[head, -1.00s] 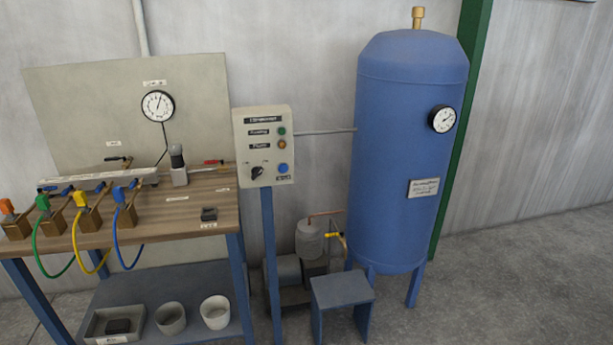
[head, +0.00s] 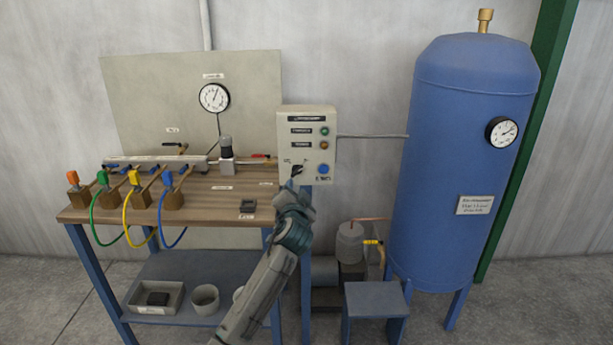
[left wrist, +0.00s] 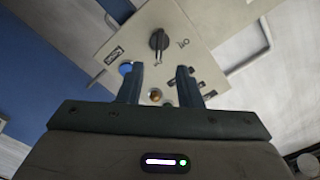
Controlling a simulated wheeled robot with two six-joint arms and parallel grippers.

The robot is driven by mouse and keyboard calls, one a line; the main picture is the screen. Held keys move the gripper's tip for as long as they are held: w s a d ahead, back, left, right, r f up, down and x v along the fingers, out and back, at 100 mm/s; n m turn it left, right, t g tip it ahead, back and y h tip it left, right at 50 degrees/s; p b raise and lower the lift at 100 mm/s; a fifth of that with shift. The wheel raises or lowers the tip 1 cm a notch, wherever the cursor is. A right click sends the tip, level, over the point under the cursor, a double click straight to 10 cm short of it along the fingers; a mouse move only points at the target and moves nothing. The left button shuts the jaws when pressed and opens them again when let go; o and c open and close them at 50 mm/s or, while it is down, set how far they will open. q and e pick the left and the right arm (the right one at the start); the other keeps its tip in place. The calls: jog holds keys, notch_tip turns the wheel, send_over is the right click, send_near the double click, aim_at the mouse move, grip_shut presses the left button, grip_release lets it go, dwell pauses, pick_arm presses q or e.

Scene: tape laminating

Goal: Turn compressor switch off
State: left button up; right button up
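The compressor control box (head: 318,126) stands on a post between the workbench and the blue tank. Its black rotary switch (head: 297,170) is at the lower left of the panel, beside a blue button (head: 323,169). In the left wrist view the black switch (left wrist: 159,40) lies beyond the fingertips, apart from them. My left gripper (left wrist: 158,72) is open and empty, its two fingers pointing at the panel face. In the head view the left arm reaches up from below, and its gripper (head: 292,188) is just under the switch. My right gripper is not in view.
A wooden workbench (head: 205,208) with coloured valves and hoses stands at the left. The blue tank (head: 450,170) stands at the right. A small blue-grey stool (head: 376,300) and a compressor (head: 350,245) are on the floor between them.

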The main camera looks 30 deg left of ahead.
aim_at(296, 173)
pick_arm(q)
jog(key=p+x, duration=0.1)
jog(key=x, duration=0.8)
jog(key=shift+w, duration=0.1)
jog(key=shift+f, duration=0.1)
grip_shut()
